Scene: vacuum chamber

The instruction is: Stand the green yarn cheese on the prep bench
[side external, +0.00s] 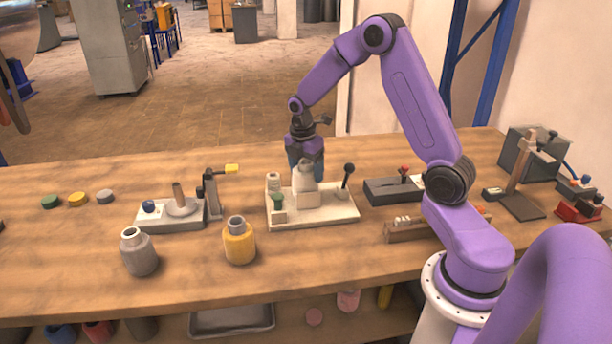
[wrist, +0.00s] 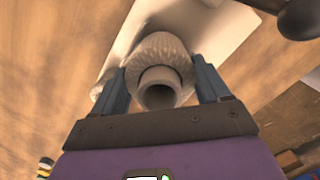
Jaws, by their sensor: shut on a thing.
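My gripper (side external: 305,172) points down over a cream fixture board (side external: 325,213) near the bench's middle. Its fingers are shut on a pale grey, bottle-shaped piece (side external: 305,194) with a narrower neck. In the wrist view my gripper (wrist: 160,82) has one finger on each side of this piece (wrist: 160,52), and its hollow neck faces the camera. I cannot tell whether its base touches the board. I see no plainly green yarn cheese. The green things are a small green piece (side external: 277,201) on the board's left part and a flat green disc (side external: 50,202) at far left.
On the wooden bench (side external: 90,235), a grey bottle (side external: 138,252) and a yellow bottle (side external: 239,242) stand in front. A white-based fixture (side external: 160,216) is left of the board. A black-knobbed lever (side external: 347,178) rises at the board's right. Bare wood lies front left.

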